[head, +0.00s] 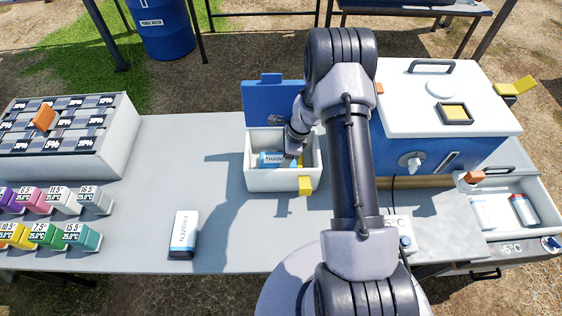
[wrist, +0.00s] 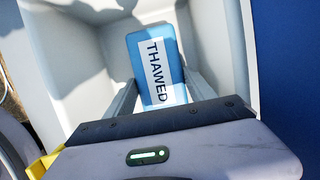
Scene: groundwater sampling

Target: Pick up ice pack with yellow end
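A blue ice pack labelled THAWED (head: 268,159) lies inside the small white cooler box (head: 262,182). It also shows in the wrist view (wrist: 154,58), label side up. My gripper (head: 293,158) reaches down into the box at the pack's right part. In the wrist view my gripper's two fingers (wrist: 161,80) stand wide apart, one along each long side of the pack. I cannot tell whether they press on it. The pack's near end is hidden by my gripper, so its end colour is not clear.
The box's blue lid (head: 272,103) stands open behind; a yellow latch (head: 305,186) is in front. A white FROZEN pack (head: 183,236) lies on the table. A blue-and-white cooler (head: 440,130) stands right. An open drawer (head: 508,232) holds packs, one red-ended (head: 523,210).

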